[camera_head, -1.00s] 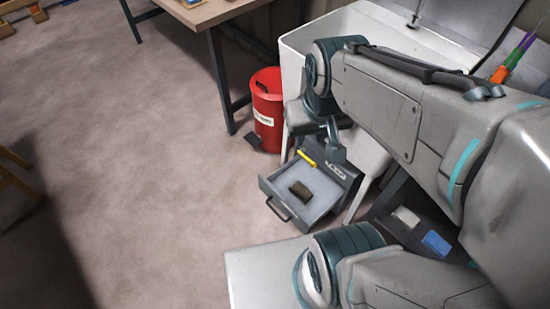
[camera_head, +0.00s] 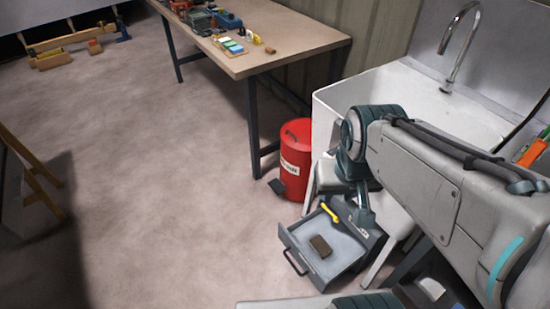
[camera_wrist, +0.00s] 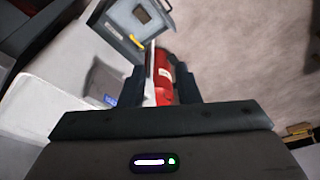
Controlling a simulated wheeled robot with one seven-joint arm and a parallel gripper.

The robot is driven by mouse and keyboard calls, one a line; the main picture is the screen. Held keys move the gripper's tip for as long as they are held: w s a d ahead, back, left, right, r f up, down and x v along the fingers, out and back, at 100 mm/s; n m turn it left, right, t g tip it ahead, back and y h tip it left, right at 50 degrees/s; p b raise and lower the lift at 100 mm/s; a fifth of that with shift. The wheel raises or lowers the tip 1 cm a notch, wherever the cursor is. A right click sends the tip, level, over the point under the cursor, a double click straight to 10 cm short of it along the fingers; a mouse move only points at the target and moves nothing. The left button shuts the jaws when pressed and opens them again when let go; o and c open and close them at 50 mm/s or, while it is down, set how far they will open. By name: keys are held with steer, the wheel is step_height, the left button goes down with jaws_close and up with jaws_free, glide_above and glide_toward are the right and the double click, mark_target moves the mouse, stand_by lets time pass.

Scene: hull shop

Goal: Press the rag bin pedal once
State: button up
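The red rag bin (camera_head: 296,160), with a pale label and a red lid, stands on the floor beside the workbench. Its dark pedal (camera_head: 277,187) lies low at the bin's front left. In the wrist view, part of the red bin (camera_wrist: 163,84) shows between my fingers; the pedal cannot be made out there. My gripper (camera_head: 364,218) hangs above the grey drawer unit, to the right of the bin and apart from the pedal. In the wrist view my gripper (camera_wrist: 160,82) has its fingers apart.
A grey drawer (camera_head: 350,262) stands open right of the bin, with a brown block (camera_head: 320,247) and a yellow item (camera_head: 329,212). A workbench (camera_head: 250,66) is behind and a white sink (camera_head: 420,100) to the right. The floor left of the bin is clear.

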steer(key=shift+c, duration=0.3)
jaws_close()
